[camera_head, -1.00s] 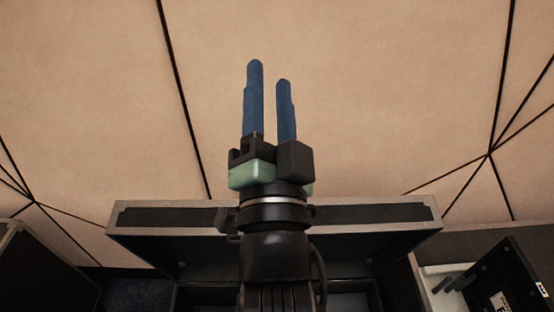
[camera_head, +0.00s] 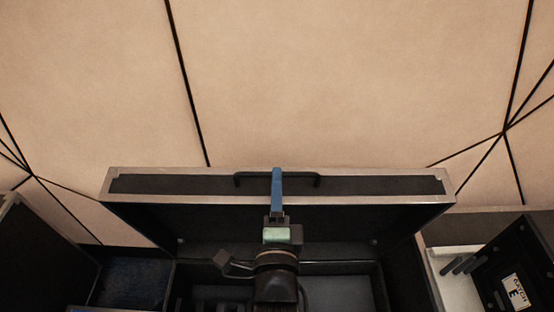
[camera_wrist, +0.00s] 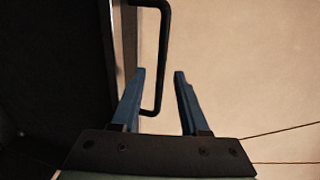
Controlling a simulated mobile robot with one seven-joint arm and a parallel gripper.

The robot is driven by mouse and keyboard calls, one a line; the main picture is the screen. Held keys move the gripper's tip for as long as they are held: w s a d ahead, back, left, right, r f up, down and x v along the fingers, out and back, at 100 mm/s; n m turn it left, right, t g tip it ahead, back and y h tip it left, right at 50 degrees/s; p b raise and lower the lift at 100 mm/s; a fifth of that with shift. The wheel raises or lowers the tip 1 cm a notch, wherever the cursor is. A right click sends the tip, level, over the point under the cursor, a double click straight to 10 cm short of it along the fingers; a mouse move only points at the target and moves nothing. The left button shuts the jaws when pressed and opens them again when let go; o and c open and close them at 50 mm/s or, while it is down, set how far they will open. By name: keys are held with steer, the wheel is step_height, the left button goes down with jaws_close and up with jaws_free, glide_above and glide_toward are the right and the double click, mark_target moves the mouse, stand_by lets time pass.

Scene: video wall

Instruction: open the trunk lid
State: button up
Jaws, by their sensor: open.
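The trunk lid (camera_head: 160,187) stands raised in the head view, with its pale-trimmed edge across the middle and its dark inner side below. A black bar handle (camera_head: 304,174) sits on that edge; it also shows in the wrist view (camera_wrist: 163,50). My gripper (camera_head: 277,171) has blue fingers and overlaps the middle of the handle in the head view. In the wrist view my gripper (camera_wrist: 159,72) is open, with the lower end of the handle seen between its fingers. I cannot tell whether either finger touches the handle. The lid's dark side fills the left of the wrist view.
The dark trunk interior (camera_head: 335,288) with compartments lies below the lid. A dark case with a labelled panel (camera_head: 500,275) stands at the lower right, and a dark panel (camera_head: 35,255) at the lower left. Beige wall panels (camera_head: 350,80) fill the background.

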steer(key=w, duration=0.6)
steer(key=shift+w+f, duration=0.1)
steer(key=shift+w, duration=0.2)
jaws_close()
stand_by(1.2)
